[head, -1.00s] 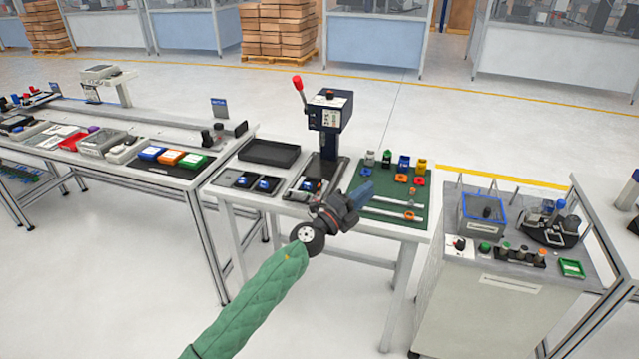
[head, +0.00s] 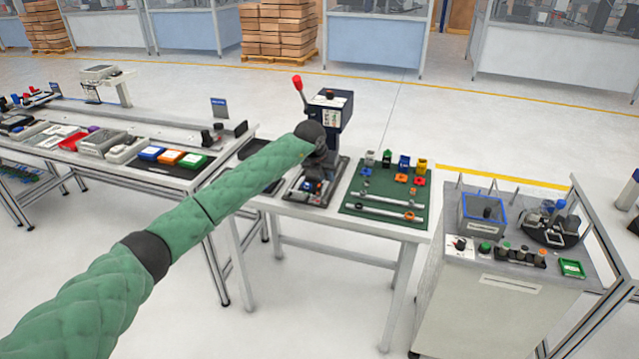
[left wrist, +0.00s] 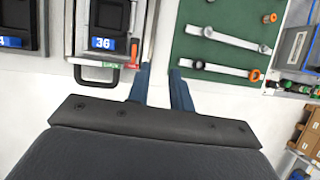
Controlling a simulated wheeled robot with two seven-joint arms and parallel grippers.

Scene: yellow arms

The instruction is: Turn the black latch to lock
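In the left wrist view, a grey fixture with a black pocket and a blue "36" tag (left wrist: 103,43) lies at upper left. A black U-shaped bar (left wrist: 97,83) sticks out from its near edge; it may be the latch, but I cannot tell for sure. A small orange piece (left wrist: 134,50) sits at the fixture's right side. My left gripper (left wrist: 159,70) has its two blue fingers apart and nothing between them. It is right of the black bar, not touching it. In the head view the fixture (head: 308,187) shows below my left wrist, which hides part of it. My right gripper is out of view.
A green mat (head: 385,180) with silver bars and coloured parts lies right of the fixture. A dark press with a red-tipped lever (head: 298,84) stands behind it. A grey cabinet (head: 500,290) stands at right. A second tagged fixture (left wrist: 15,25) is at far left.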

